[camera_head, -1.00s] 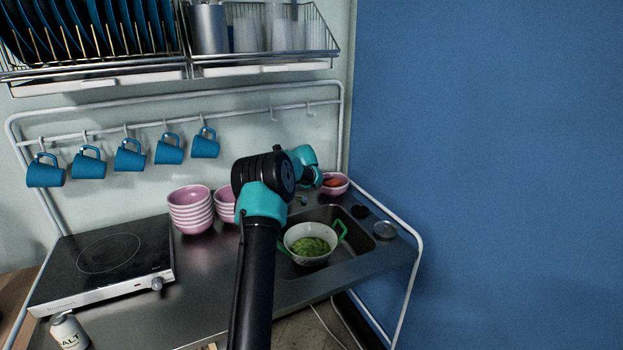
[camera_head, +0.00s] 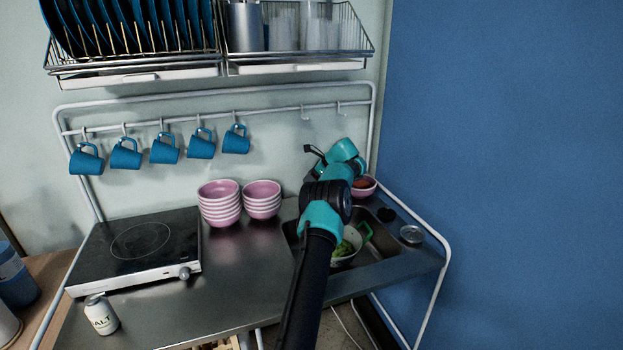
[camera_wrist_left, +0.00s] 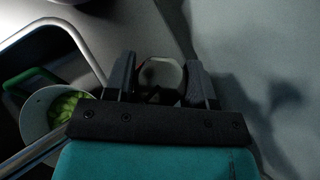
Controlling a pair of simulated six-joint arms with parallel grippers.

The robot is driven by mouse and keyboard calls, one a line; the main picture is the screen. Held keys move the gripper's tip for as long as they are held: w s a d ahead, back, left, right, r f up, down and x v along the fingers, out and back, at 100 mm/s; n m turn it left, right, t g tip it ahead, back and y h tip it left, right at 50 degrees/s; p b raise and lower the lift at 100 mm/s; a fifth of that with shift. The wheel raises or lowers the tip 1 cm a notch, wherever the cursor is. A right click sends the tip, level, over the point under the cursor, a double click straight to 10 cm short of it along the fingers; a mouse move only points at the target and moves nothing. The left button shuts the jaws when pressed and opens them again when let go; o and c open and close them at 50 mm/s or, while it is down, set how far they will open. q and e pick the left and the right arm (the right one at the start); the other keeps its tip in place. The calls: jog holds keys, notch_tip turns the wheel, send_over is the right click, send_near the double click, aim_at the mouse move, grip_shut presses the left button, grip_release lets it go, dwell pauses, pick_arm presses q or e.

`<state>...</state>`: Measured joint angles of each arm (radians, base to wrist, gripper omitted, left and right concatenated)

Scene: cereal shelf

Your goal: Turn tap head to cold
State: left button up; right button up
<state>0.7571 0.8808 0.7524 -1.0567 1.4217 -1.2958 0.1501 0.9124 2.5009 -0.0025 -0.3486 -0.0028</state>
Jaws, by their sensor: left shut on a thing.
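My left gripper (camera_head: 316,158) reaches over the back of the sink, with its arm across the front of the sink. In the left wrist view my gripper (camera_wrist_left: 163,88) has a pale, rounded tap head (camera_wrist_left: 160,72) with a faint reddish mark between its two dark fingers, and is shut on it. A curved metal tube, probably the tap spout (camera_wrist_left: 84,42), runs at the left of that view. In the head view my arm and gripper hide the tap. My right gripper is not in view.
A white pot with green handles (camera_head: 366,232) and green contents stands in the sink (camera_head: 385,258), partly behind my arm. Pink bowl stacks (camera_head: 219,205) stand left of my arm. A hob (camera_head: 140,245) and salt jar (camera_head: 101,315) are further left. Blue mugs (camera_head: 165,149) hang above.

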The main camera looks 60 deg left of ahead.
pick_arm(q)
jog(key=shift+d+f+n, duration=0.15)
jog(key=shift+f+n, duration=0.1)
jog(key=shift+n, duration=0.05)
dwell(0.5)
jog(key=o, duration=1.1)
jog(key=shift+w, duration=0.1)
jog(key=shift+c, duration=0.2)
jog(key=shift+o, duration=1)
jog(key=shift+r, duration=0.15)
jog(key=shift+r, duration=0.15)
